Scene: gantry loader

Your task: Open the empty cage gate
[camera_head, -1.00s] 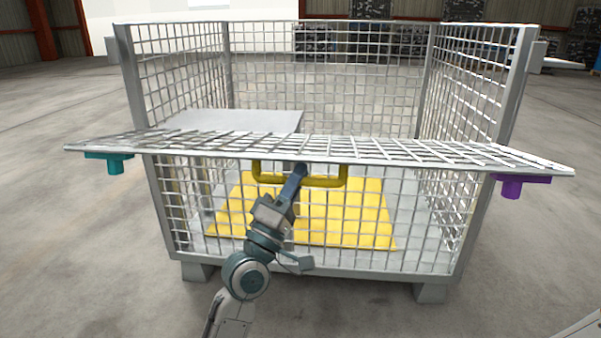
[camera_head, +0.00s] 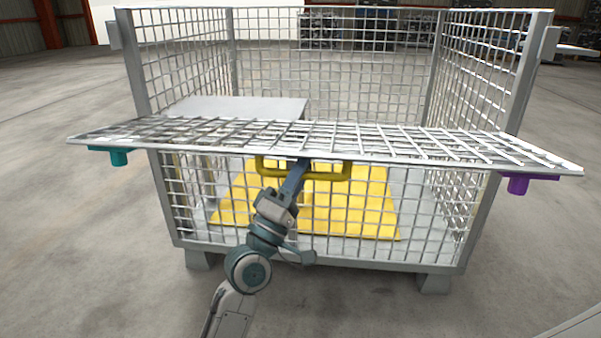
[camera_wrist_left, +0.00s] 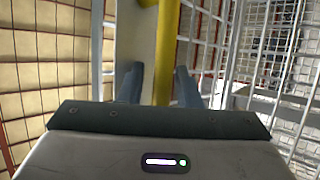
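The cage gate (camera_head: 400,143) is a wire mesh panel at the front of the cage. It is swung outward and lies nearly flat, its near edge dipping slightly below its far edge. A yellow handle (camera_head: 335,173) hangs under its middle. My left gripper (camera_head: 302,166) is at the handle, its tips partly hidden by the gate. In the left wrist view the yellow bar (camera_wrist_left: 165,50) runs between the two fingers (camera_wrist_left: 158,78); contact on both sides is not clear. My right gripper is not in view.
The cage (camera_head: 472,210) has mesh walls and stands on feet. Inside are a yellow floor panel (camera_head: 365,215) and a grey plate (camera_head: 240,105). A teal block (camera_head: 120,157) and a purple block (camera_head: 518,184) hang at the gate's ends. The floor around is clear.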

